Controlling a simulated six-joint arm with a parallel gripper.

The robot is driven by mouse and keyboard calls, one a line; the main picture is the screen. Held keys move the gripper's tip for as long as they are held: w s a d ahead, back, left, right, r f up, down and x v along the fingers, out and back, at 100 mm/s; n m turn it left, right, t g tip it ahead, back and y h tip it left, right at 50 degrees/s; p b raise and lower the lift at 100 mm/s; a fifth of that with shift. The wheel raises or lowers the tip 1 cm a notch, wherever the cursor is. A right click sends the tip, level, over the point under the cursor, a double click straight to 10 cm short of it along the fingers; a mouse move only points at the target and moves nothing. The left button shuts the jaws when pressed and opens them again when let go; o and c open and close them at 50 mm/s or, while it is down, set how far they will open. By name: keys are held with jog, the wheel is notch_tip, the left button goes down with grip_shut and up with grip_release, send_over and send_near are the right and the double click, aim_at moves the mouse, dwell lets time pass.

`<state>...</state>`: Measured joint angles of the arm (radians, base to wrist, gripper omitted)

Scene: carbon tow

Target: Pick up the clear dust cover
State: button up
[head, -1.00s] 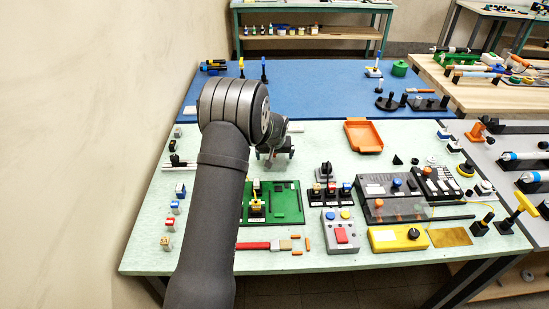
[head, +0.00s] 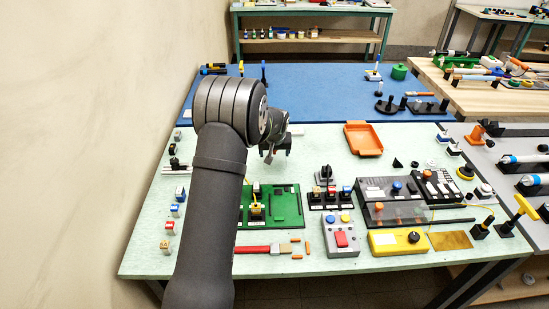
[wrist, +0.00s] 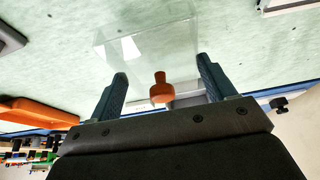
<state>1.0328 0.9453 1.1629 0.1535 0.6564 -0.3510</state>
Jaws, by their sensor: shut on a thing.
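The clear dust cover (wrist: 130,48) is a see-through box with faint edges in the wrist view, at and beyond my fingertips. My gripper (wrist: 161,67) has one dark finger on each side and is shut on the cover. An orange knob-shaped piece (wrist: 161,90) shows between the fingers; I cannot tell whether it belongs to the cover. In the head view my gripper (head: 275,148) is over the back part of the pale green table, and the cover cannot be made out there.
The pale green mat (head: 320,142) has bare room around my gripper. An orange tray (head: 362,138) stands to its right. A green circuit board (head: 285,212), a grey box with buttons (head: 341,238) and a dark panel (head: 385,215) lie nearer the front. A blue mat (head: 320,85) lies behind.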

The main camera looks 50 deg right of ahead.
jog(key=s+r, duration=0.8)
jog(key=s, duration=0.4)
jog(key=s+a, duration=1.2)
jog(key=s, duration=0.2)
jog(key=w+f, duration=0.2)
jog(key=w, duration=0.1)
jog(key=w+f, duration=0.2)
jog(key=w, duration=0.2)
jog(key=w+f, duration=0.2)
jog(key=w, duration=0.2)
jog(key=shift+w+d, duration=0.15)
jog(key=shift+d, duration=0.25)
jog(key=shift+f, duration=2)
jog(key=shift+f, duration=0.15)
jog(key=o, duration=1)
jog(key=v, duration=1.2)
